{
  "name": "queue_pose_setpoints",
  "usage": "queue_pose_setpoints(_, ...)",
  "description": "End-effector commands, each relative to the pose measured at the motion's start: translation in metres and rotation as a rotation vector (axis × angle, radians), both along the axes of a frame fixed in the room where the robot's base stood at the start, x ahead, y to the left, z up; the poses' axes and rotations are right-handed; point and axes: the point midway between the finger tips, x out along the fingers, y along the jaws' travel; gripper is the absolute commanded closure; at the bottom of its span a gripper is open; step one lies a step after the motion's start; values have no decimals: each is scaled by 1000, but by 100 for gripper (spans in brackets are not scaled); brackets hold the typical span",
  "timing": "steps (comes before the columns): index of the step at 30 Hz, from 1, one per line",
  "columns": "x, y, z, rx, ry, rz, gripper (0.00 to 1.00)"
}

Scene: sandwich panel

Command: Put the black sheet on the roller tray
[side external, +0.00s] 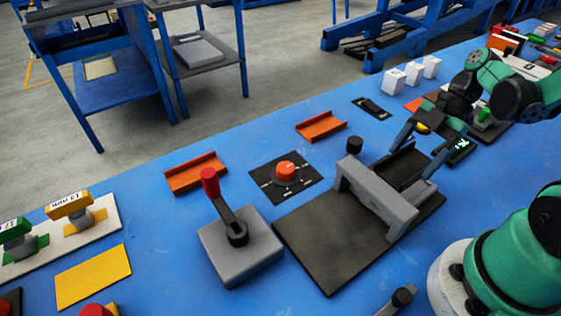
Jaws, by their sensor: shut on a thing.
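My gripper (410,172) reaches down from the upper right, its two long grey fingers spread on either side of a dark, flat piece. That piece looks like the black sheet (403,166), held between the fingers, close behind a grey bridge. The bridge, probably the roller housing (376,196), stands across a dark flat base, which I take for the roller tray (325,240). The front of the tray is bare. The sheet's underside and near edge are hidden, so I cannot tell whether it touches the tray.
A grey box with a red-knobbed lever (238,245) stands left of the tray. A black plate with an orange dial (286,172) lies behind it. Orange channels (196,173), a yellow sheet (93,277) and white blocks (413,73) sit around. Blue tabletop is clear between them.

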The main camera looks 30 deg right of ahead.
Motion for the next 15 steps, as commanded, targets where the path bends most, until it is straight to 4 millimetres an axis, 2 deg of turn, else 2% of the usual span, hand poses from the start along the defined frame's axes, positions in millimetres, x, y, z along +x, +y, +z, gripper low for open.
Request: queue_pose_setpoints(15, 0, 0, -16, 0, 0, 0, 74)
